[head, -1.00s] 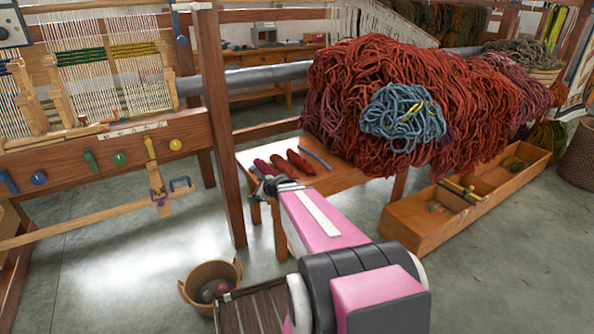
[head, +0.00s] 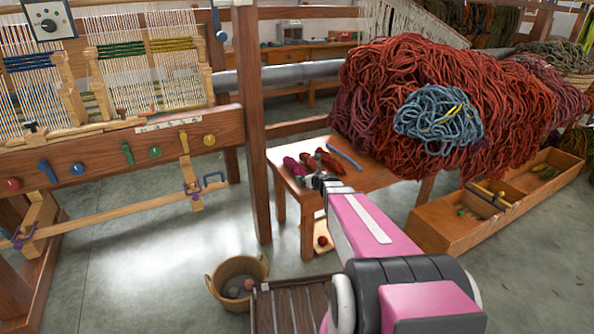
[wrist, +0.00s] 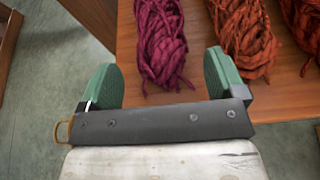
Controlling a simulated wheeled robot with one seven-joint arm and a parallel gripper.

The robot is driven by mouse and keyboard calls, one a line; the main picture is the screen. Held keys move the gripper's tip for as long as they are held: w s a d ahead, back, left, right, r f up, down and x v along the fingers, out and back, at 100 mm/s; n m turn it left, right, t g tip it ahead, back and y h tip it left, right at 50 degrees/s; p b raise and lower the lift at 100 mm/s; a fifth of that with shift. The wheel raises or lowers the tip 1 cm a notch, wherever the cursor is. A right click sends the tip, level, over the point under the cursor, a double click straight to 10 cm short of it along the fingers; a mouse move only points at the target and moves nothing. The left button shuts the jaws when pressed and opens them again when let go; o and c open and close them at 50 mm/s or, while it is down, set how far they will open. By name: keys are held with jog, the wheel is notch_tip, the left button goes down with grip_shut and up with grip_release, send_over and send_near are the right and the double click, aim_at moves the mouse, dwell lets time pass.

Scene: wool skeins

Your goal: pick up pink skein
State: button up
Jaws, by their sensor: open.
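The pink skein (wrist: 161,42) is a magenta twist of yarn lying on a wooden table, between and just beyond my gripper's fingers in the wrist view. In the head view the pink skein (head: 294,166) lies at the table's left end. My gripper (wrist: 162,78) is open and empty, with a green pad on each side. In the head view my gripper (head: 313,178) is at the table's near edge, beside the skein. An orange-red skein (wrist: 246,35) lies close to the right of the pink one, near my right finger.
The wooden table (head: 375,177) also holds a dark red skein and a blue strip (head: 345,160). A large red yarn heap (head: 440,90) hangs above its right side. A wicker basket (head: 238,280) stands on the floor, and a loom (head: 120,145) stands left.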

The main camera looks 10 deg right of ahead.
jog(key=x, duration=0.4)
jog(key=shift+w+f, duration=0.25)
jog(key=shift+w, duration=0.1)
jog(key=shift+s, duration=0.1)
jog(key=shift+c, duration=0.3)
jog(key=c, duration=1)
jog(key=shift+r, duration=0.1)
notch_tip(320, 180, up, 10)
jog(key=shift+f, duration=0.1)
